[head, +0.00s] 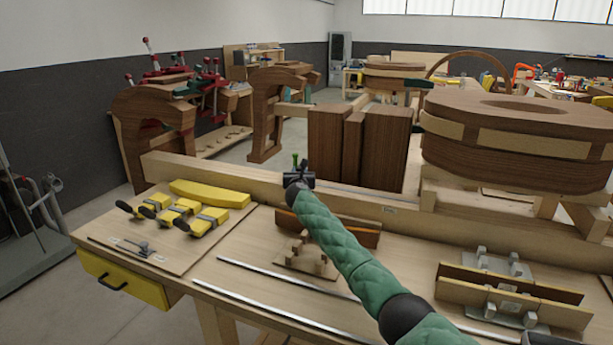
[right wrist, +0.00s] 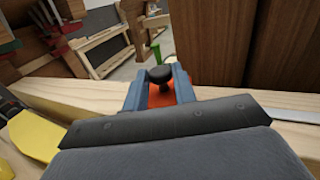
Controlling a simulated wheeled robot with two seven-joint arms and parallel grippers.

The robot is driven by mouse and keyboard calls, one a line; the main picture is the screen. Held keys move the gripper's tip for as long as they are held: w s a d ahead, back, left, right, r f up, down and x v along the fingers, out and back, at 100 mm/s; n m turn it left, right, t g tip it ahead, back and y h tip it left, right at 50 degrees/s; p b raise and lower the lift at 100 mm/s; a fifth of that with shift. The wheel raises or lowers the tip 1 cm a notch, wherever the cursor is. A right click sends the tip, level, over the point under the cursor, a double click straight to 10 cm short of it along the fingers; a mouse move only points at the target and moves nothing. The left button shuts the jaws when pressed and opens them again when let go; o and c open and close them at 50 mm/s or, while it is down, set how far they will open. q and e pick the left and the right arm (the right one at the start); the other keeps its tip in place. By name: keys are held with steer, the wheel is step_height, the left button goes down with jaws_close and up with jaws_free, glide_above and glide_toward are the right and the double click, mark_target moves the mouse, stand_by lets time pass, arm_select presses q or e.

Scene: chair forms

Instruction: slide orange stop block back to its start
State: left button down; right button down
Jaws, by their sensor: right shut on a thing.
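The orange stop block (right wrist: 158,98) with a black knob (right wrist: 160,74) shows in the right wrist view, between the two blue-grey fingers of my right gripper (right wrist: 160,88). The fingers are shut on it, one at each side. In the head view my right gripper (head: 299,179) is at the long wooden beam (head: 240,184) along the back of the bench, and it hides the block there. My left gripper is in neither view.
Tall dark wood blocks (head: 330,145) stand behind the beam, just right of my right gripper. Yellow clamps (head: 208,222) lie on a board at the left. Metal rails (head: 285,277) run along the bench (head: 228,270). Wooden jigs (head: 512,285) stand at the right.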

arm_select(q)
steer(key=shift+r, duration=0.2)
arm_select(e)
steer(key=shift+a+r, duration=0.1)
steer(key=shift+a, duration=0.05)
steer(key=c, duration=1.3)
jaws_free()
steer(key=shift+a, duration=0.1)
steer(key=shift+o, duration=0.7)
steer(key=shift+w+a, duration=0.1)
steer(key=shift+a, duration=0.1)
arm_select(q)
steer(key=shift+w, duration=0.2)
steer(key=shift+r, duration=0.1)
arm_select(e)
steer(key=shift+d, duration=0.25)
steer(key=s+p, duration=0.3)
steer(key=p, duration=0.1)
steer(key=shift+s, duration=0.3)
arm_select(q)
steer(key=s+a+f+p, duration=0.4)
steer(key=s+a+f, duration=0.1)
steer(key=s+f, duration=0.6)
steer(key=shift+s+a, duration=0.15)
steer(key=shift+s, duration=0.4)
arm_select(e)
glide_toward(298, 169)
steer(key=shift+w+a+f, duration=0.1)
steer(key=shift+w+f, duration=0.15)
steer(key=shift+w, duration=0.4)
